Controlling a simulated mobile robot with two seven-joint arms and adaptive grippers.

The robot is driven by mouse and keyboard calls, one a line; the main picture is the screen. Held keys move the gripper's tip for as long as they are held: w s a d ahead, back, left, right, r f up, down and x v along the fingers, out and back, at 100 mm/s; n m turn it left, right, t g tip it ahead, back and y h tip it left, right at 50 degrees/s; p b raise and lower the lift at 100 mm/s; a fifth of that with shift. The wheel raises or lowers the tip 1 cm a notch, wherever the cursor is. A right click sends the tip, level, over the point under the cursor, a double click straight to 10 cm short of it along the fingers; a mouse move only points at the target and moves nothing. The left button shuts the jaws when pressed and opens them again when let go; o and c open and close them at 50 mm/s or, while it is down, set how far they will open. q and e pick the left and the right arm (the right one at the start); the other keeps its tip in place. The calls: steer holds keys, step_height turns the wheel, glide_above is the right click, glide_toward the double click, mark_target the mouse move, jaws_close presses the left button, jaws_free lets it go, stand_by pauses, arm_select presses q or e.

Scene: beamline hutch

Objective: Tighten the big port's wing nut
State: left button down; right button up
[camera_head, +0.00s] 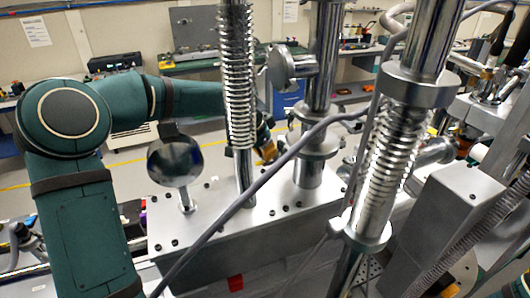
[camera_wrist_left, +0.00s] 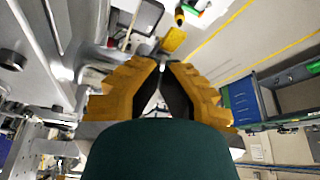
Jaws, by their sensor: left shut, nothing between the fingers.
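My left gripper (camera_head: 266,150) shows only partly in the head view, as a small yellow-orange shape behind the spring-wrapped column. Its yellow fingers with dark pads also show in the left wrist view (camera_wrist_left: 162,68). They converge at the tips and hold nothing. A steel column (camera_head: 318,110) with a side port (camera_head: 290,67) stands just right of the gripper in the head view. I cannot make out the wing nut, nor tell for certain which port is the big one. My right gripper is not clearly in view.
A grey cable (camera_head: 260,183) crosses in front of the columns. A bellows column (camera_head: 385,150) blocks the right foreground. A round disc on a post (camera_head: 175,162) stands on the metal block (camera_head: 225,232). A workbench (camera_head: 200,64) stands behind, across open floor.

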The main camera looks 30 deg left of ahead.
arm_select(q)
steer(key=shift+m, duration=0.4)
steer(key=m+h, duration=0.1)
steer(key=m, duration=0.1)
steer(key=m+g, duration=0.1)
steer(key=m, duration=0.1)
steer(key=shift+w+a+h, duration=0.1)
steer(key=shift+w+h, duration=0.05)
steer(key=shift+h, duration=0.25)
steer(key=m+g, duration=0.1)
steer(key=m, duration=0.1)
steer(key=m+g, duration=0.1)
steer(key=m, duration=0.2)
steer(key=shift+h, duration=0.4)
steer(key=shift+m, duration=0.3)
steer(key=c, duration=1.2)
jaws_free()
steer(key=v, duration=1.2)
steer(key=shift+w, duration=0.15)
